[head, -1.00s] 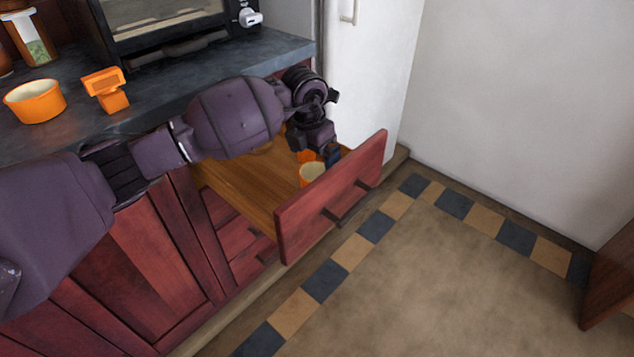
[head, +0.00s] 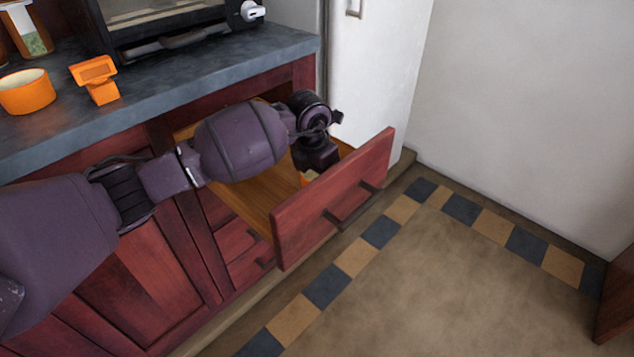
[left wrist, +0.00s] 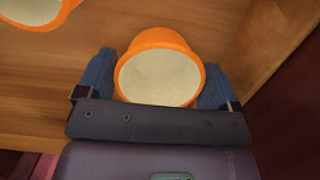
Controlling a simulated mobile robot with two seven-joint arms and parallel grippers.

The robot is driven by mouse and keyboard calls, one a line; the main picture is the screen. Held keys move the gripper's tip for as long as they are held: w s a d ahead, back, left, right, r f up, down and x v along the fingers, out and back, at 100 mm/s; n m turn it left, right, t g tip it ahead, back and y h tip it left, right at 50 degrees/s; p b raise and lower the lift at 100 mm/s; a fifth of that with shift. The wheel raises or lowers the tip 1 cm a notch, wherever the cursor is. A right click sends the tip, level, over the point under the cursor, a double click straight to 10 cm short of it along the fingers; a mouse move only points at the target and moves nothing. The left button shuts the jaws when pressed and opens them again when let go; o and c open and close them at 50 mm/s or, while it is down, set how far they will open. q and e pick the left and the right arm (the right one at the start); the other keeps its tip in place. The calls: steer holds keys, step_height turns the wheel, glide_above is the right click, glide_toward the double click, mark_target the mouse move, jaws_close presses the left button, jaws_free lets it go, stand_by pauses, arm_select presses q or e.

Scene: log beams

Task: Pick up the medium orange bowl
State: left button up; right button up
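An orange bowl with a cream inside (left wrist: 160,78) is in the open wooden drawer, and a sliver of it shows in the head view (head: 308,177). My left gripper (left wrist: 158,60) is down in the drawer with its two blue-grey fingers spread, one on each side of this bowl. The fingers are open and very close to its wall; whether they touch it is unclear. Another orange bowl (left wrist: 35,12) lies at the upper left of the left wrist view, partly cut off. A third orange bowl (head: 27,92) stands on the counter. I cannot tell which is medium. My right gripper is out of view.
The red drawer front (head: 335,200) stands close beside my left gripper. The dark counter (head: 180,90) overhangs the drawer's back and carries an orange scale-like object (head: 96,80) and an oven. The floor in front is clear.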

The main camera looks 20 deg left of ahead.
arm_select(q)
steer(key=shift+f, duration=0.1)
steer(key=c, duration=0.5)
